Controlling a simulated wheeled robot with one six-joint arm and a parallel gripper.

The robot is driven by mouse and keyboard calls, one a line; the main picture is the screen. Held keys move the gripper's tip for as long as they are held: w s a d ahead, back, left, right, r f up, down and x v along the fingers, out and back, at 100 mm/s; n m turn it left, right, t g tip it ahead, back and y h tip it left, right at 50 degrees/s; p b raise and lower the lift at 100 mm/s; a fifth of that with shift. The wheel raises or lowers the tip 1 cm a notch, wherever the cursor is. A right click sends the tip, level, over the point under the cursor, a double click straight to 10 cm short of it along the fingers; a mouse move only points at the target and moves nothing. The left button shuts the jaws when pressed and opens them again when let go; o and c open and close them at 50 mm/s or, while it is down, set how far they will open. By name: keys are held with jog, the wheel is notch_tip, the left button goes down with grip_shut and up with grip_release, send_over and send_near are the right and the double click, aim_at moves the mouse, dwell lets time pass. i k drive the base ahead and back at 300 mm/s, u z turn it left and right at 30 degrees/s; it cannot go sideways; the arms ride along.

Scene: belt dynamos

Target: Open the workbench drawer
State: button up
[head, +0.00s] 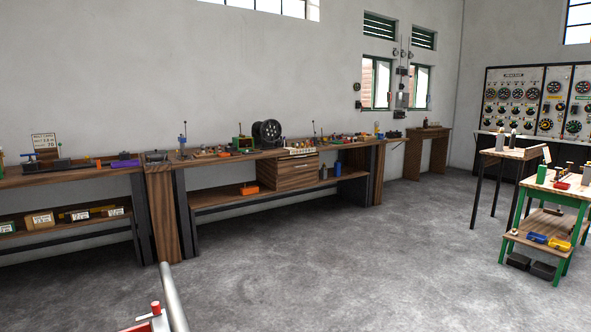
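The long wooden workbench (230,156) runs along the far wall. Its drawer (297,172) has a wood-grain front and hangs under the bench top, right of the middle. The drawer front looks about level with the bench edge; whether it is fully closed is too small to tell. A pale strip with small details lies just above the drawer front. My gripper is not in view.
Clear concrete floor (300,260) lies between me and the bench. A red part and a grey tube stand at the bottom left. A green-legged cart (508,238) and a table (478,190) stand at the right. A black wheel (267,132) sits on the bench.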

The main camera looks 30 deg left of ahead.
aim_at(291, 165)
jog(key=u, duration=0.2)
jog(key=i, duration=0.6)
jog(key=u, duration=0.9)
jog(key=i, duration=1.85)
jog(key=u, duration=0.65)
jog(key=i, duration=1.8)
jog(key=z, duration=0.5)
jog(key=i, duration=1.85)
jog(key=z, duration=0.65)
jog(key=i, duration=0.5)
jog(key=z, duration=0.2)
